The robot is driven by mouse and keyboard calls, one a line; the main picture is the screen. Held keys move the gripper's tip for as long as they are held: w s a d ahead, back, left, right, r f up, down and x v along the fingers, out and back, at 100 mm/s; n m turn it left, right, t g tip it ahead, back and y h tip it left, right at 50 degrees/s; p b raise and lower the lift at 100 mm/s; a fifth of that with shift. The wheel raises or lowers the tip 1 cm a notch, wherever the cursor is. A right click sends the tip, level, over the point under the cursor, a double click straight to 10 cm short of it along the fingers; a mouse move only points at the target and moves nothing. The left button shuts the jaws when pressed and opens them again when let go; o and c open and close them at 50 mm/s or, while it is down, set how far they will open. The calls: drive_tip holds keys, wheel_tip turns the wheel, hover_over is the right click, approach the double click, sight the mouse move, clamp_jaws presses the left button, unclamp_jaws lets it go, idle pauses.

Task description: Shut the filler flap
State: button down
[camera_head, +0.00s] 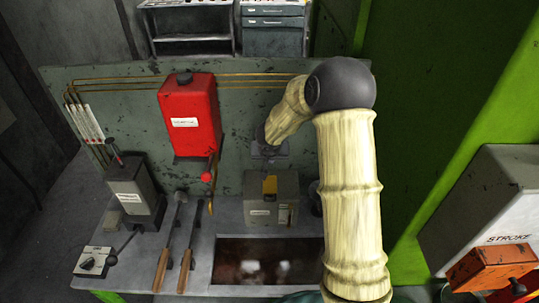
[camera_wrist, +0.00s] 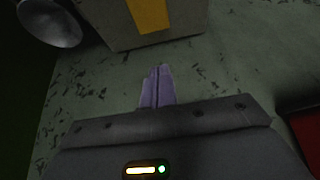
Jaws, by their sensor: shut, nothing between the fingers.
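A small grey box (camera_head: 258,211) with a white label stands on the bench against the back panel. A yellow piece (camera_head: 269,184) sits at its top; I cannot tell for sure whether this is the filler flap or how far open it is. In the wrist view the box (camera_wrist: 125,36) and its yellow piece (camera_wrist: 153,15) show at the top edge, partly cut off. My gripper (camera_wrist: 157,68) is shut and empty, its two fingertips together and pointing toward the box, apart from it. In the head view my gripper (camera_head: 268,152) is above the box, close to the panel.
A red tank (camera_head: 188,116) with a black cap hangs on the panel to the left. Two long-handled tools (camera_head: 172,243) lie on the bench. A dark recess (camera_head: 262,262) is in front of the box. A dark round cup (camera_wrist: 50,22) is beside the box.

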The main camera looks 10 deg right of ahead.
drive_tip(key=shift+r, duration=0.15)
wheel_tip(320, 180, up, 7)
drive_tip(key=p, duration=0.9)
idle(0.8)
drive_tip(key=s+f+n+g+b, duration=0.1)
drive_tip(key=s+b, duration=0.6)
drive_tip(key=s, duration=0.7)
drive_tip(key=s+d+f+n+g+y+b, duration=0.1)
drive_tip(key=s+f+b, duration=0.3)
drive_tip(key=s, duration=1)
drive_tip(key=g+b, duration=0.1)
drive_tip(key=b, duration=0.2)
drive_tip(key=shift+b, duration=0.4)
drive_tip(key=shift+w+f, duration=0.1)
